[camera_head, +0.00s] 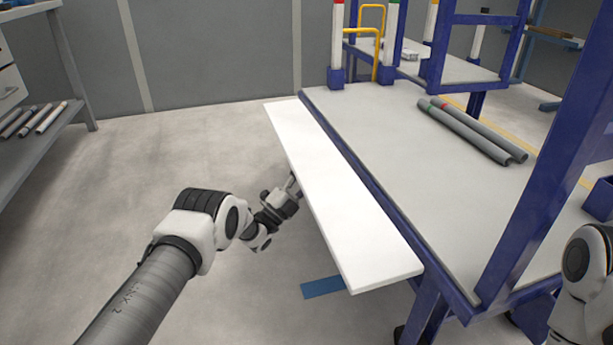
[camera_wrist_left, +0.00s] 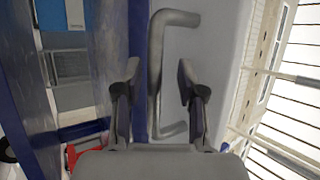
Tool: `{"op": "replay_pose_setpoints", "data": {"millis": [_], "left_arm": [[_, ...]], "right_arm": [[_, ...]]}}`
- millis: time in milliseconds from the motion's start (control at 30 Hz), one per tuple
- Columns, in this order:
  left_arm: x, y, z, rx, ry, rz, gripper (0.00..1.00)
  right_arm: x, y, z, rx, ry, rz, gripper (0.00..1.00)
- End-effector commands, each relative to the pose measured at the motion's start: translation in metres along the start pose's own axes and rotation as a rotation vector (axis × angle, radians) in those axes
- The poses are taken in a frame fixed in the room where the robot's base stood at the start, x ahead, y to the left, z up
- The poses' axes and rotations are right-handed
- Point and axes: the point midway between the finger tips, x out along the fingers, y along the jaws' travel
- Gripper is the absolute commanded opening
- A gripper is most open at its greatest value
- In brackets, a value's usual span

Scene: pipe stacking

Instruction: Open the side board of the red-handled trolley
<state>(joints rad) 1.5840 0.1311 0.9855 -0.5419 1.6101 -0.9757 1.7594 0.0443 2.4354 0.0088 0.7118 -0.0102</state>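The white side board (camera_head: 340,195) runs along the left edge of the blue-framed trolley (camera_head: 462,290) and shows its broad face upward in the head view; its exact tilt is hard to tell. My left gripper (camera_head: 293,185) is at the board's left edge, its tips partly hidden by it. In the left wrist view a grey bar handle (camera_wrist_left: 156,70) on the pale board face (camera_wrist_left: 205,35) lies between the open fingers of my left gripper (camera_wrist_left: 158,75), with gaps visible on both sides. My right gripper is out of view.
Two grey pipes (camera_head: 470,130) lie on the trolley's grey top. Upright posts with red (camera_head: 337,45) and green (camera_head: 390,45) tops and a yellow rail stand behind. A shelf (camera_head: 45,135) with pipes is at the left. The floor (camera_head: 180,150) left of the board is clear.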

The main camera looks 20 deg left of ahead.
Motion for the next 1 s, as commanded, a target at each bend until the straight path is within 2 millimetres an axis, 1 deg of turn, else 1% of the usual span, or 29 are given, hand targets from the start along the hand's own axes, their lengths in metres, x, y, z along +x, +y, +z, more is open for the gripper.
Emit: {"op": "replay_pose_setpoints", "data": {"millis": [167, 267, 367, 500, 600, 700, 833, 1000], "left_arm": [[-0.003, 0.001, 0.000, -0.001, 0.000, 0.002, 0.39], [-0.014, 0.001, 0.001, -0.001, -0.002, 0.003, 0.39], [-0.035, 0.001, 0.001, -0.002, -0.004, 0.004, 0.39], [-0.073, 0.001, 0.001, -0.001, -0.005, 0.003, 0.39], [-0.097, 0.001, 0.001, -0.002, -0.004, 0.003, 0.39], [-0.112, 0.001, 0.001, -0.001, -0.002, 0.002, 0.39], [-0.120, 0.000, 0.001, 0.000, -0.001, 0.000, 0.39], [-0.121, 0.000, 0.000, 0.000, -0.001, 0.000, 0.39]], "right_arm": [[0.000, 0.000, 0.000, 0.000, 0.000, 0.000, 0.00], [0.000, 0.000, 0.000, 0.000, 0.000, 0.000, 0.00], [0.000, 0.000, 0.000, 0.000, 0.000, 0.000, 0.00], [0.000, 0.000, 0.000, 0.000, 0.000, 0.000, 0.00], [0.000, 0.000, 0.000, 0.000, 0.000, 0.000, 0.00], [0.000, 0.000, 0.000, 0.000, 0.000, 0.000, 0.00], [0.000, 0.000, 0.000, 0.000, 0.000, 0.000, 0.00], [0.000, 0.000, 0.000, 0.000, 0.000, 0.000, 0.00]]}}
